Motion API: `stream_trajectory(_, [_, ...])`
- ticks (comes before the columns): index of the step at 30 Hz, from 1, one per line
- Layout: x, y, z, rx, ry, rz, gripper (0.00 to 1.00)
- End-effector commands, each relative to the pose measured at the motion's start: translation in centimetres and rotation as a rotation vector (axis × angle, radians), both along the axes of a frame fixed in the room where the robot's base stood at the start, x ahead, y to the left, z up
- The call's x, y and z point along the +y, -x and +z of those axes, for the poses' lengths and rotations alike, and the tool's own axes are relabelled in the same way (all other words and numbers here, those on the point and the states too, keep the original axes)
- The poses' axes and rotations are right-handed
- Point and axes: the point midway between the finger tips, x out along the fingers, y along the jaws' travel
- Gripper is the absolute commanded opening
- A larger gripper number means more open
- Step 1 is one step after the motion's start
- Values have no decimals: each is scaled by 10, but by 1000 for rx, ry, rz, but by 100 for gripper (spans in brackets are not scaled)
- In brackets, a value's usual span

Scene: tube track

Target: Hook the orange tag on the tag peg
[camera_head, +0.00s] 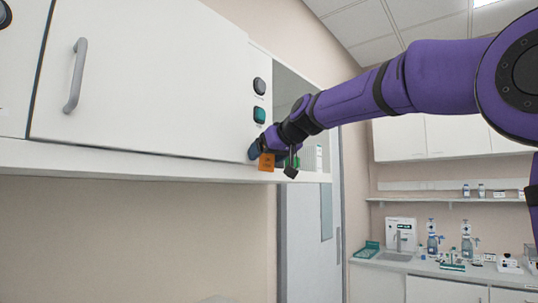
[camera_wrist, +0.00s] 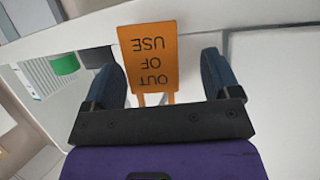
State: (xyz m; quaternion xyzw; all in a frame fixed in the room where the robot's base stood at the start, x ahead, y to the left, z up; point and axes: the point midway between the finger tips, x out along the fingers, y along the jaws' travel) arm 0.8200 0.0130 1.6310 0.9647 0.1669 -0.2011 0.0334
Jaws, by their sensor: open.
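The orange tag (camera_head: 266,162) is at the lower right corner of the white cabinet front, in the head view. In the wrist view the tag (camera_wrist: 148,62) reads "OUT OF USE" upside down, with two narrow legs toward my gripper. My gripper (camera_wrist: 160,78) is open, with one dark blue finger on each side of the tag and a visible gap to both. In the head view my gripper (camera_head: 273,157) is at the cabinet's right end, partly covering the tag. I cannot make out the tag peg in either view.
A green object (camera_wrist: 64,65) is left of my fingers in the wrist view. The space below the cabinet ledge (camera_head: 130,165) looks clear.

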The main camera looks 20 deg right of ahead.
Motion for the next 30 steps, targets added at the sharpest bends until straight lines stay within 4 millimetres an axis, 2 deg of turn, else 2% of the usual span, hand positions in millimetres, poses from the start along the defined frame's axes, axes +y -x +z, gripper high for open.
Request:
stream_trajectory(9, [-28,55,31,-18,-5,-16,82])
stream_trajectory(16, [-38,77,42,-22,-6,-18,82])
stream_trajectory(26, [-41,84,42,-18,-6,-21,82])
stream_trajectory(29, [-43,97,29,14,-6,-29,82])
stream_trajectory(30, [-45,106,19,39,-7,-36,82])
